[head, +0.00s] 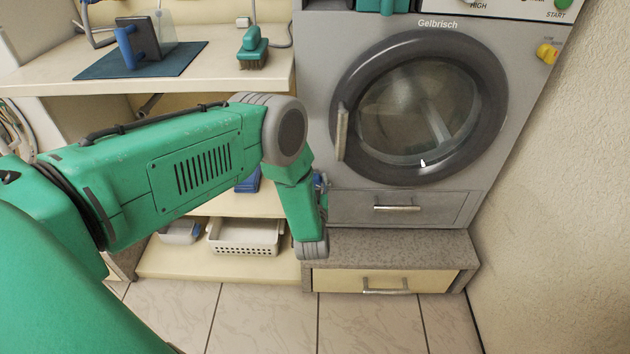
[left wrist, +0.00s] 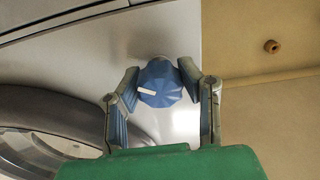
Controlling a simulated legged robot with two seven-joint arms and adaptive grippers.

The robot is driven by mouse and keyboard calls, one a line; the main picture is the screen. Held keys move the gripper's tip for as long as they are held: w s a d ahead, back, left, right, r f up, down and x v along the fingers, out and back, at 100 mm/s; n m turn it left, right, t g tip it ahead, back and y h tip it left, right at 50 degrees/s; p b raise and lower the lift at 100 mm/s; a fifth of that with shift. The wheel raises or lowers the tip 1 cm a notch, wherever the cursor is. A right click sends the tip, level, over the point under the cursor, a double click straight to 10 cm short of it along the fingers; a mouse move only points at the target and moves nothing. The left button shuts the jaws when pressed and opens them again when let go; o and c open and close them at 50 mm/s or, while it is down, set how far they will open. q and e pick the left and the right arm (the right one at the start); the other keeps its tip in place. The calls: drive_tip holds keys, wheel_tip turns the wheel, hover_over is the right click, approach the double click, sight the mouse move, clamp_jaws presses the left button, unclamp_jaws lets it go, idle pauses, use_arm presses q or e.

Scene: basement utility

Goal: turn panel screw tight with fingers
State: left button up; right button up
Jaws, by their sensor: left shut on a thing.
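The panel screw is a blue faceted knob (left wrist: 160,84) with a white mark, in the left wrist view. It sits at the grey metal front of the machine, near its edge. My left gripper (left wrist: 161,78) is shut on the knob, with one finger on each side of it. In the head view my left gripper (head: 321,186) is mostly hidden behind my green forearm, at the lower left edge of the machine (head: 315,120). The knob cannot be made out there. My right gripper is not in view.
The round door (head: 420,105) and its handle (head: 342,132) are right of my gripper. A drawer (head: 397,208) and a stone-grey plinth (head: 425,248) lie below.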

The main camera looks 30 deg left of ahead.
use_arm(q)
drive_tip(key=o, duration=1.2)
drive_tip(key=shift+s+d+f, duration=0.15)
drive_tip(key=shift+s+f, duration=0.05)
drive_tip(key=shift+f, duration=0.2)
drive_tip(key=shift+w+r, duration=0.1)
drive_tip(key=shift+r, duration=0.05)
drive_tip(key=shift+r, duration=0.1)
drive_tip(key=v, duration=1.2)
